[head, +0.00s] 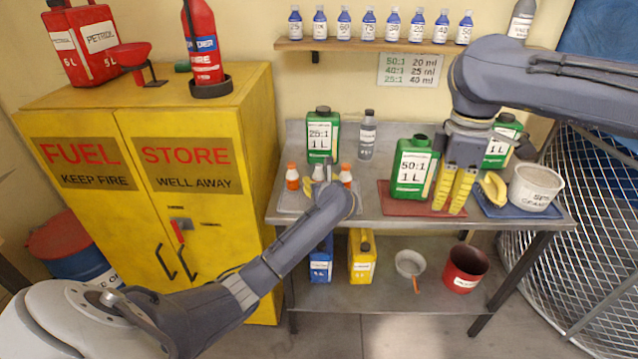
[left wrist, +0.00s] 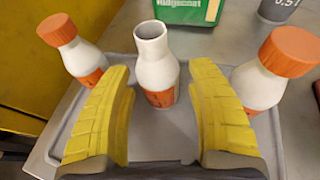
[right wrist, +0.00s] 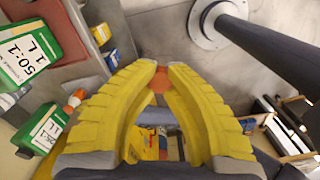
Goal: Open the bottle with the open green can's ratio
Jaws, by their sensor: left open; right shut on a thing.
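The green can marked 50:1 (head: 411,170) stands on a red mat with its mouth uncapped; it also shows in the right wrist view (right wrist: 28,52). On a grey tray (head: 288,202), a white bottle without a cap (left wrist: 157,72) stands upright between two orange-capped bottles (left wrist: 77,50) (left wrist: 272,72). My left gripper (left wrist: 163,78) is open with its fingers on either side of the uncapped bottle, showing gaps. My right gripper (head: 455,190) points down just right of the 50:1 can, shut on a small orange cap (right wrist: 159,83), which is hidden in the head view.
A 25:1 green can (head: 323,137) and a grey bottle (head: 367,135) stand behind the tray. A ratio card (head: 409,70) hangs below the shelf of small blue bottles (head: 343,25).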

